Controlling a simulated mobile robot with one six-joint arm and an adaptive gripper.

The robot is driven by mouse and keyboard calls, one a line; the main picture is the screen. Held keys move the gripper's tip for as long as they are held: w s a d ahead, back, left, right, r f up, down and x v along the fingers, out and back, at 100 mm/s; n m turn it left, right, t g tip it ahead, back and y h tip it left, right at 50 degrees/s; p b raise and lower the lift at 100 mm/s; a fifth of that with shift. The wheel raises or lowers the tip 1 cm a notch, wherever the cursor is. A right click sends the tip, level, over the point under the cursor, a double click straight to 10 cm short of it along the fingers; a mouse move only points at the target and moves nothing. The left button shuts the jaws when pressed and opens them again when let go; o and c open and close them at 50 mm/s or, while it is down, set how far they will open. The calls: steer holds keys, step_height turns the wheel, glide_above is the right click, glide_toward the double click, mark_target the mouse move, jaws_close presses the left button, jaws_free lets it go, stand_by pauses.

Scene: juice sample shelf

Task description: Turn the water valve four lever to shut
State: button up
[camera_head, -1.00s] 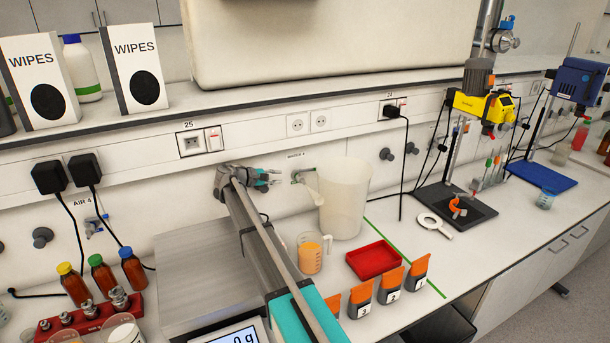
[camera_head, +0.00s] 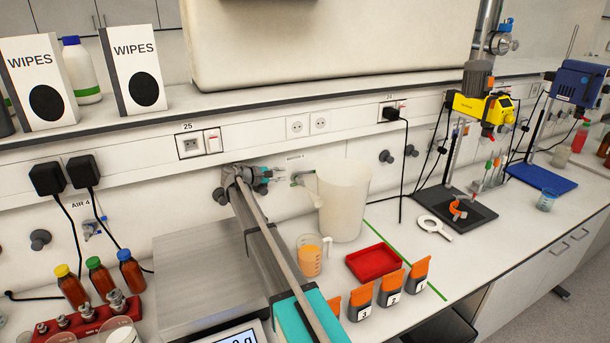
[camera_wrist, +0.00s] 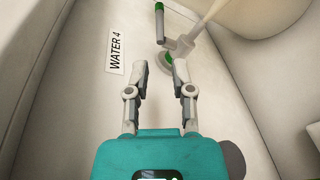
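The water valve four (camera_wrist: 181,54) is on the wall in front of my gripper in the wrist view. Its grey lever has a green tip (camera_wrist: 159,8). In the head view the valve (camera_head: 297,178) is just right of my gripper (camera_head: 280,174).
A small jug of orange juice (camera_head: 311,258) and a red tray (camera_head: 374,262) stand in front. A metal-topped balance (camera_head: 205,275) is left of my arm. The shelf edge runs above.

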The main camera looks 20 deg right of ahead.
mark_target(306, 172)
steer(key=b+x, duration=0.2)
steer(key=x, duration=0.9)
jaws_close()
